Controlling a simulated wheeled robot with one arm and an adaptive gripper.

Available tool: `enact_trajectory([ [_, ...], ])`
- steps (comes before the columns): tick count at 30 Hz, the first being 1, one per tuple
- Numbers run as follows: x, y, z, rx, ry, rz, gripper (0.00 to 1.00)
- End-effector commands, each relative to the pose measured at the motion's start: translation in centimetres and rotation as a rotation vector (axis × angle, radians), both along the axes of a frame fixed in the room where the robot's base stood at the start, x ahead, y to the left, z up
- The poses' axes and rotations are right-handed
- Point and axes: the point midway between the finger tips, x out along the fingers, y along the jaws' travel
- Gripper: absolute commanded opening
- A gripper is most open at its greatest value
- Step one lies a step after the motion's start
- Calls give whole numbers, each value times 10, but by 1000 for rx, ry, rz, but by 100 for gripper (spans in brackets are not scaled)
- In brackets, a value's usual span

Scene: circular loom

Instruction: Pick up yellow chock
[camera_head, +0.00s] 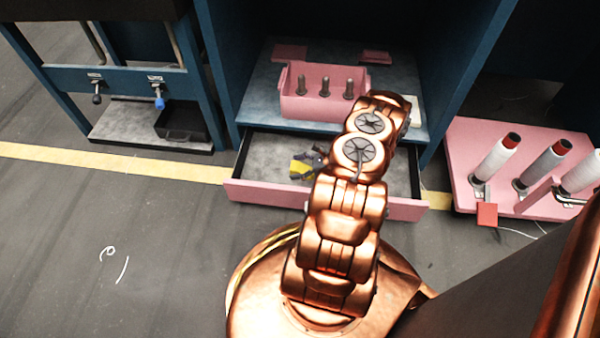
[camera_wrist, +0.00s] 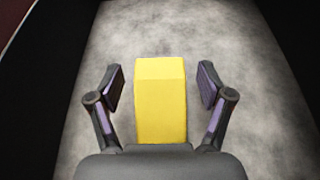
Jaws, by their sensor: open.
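The yellow chock (camera_wrist: 160,98) lies on the grey floor of the open drawer. In the wrist view it stands between the two open fingers of my gripper (camera_wrist: 160,88), with a gap on each side. Its near end is hidden by the gripper's body. In the head view a part of the yellow chock (camera_head: 299,170) shows beside my gripper (camera_head: 314,160), in the left half of the drawer. My arm hides part of the drawer there.
The open drawer (camera_head: 255,190) has a pink front and dark side walls. Above it, a pink bin (camera_head: 310,107) with grey pegs stands on a shelf. A pink board (camera_head: 470,150) with white spools is at right. A black tray (camera_head: 182,125) is at left.

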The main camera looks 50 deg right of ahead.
Motion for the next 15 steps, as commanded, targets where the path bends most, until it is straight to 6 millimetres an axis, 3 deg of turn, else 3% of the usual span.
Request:
enact_trajectory([
  [6, 0, 1, 0, 1, 1, 0, 78],
  [15, 0, 1, 0, 1, 1, 1, 47],
])
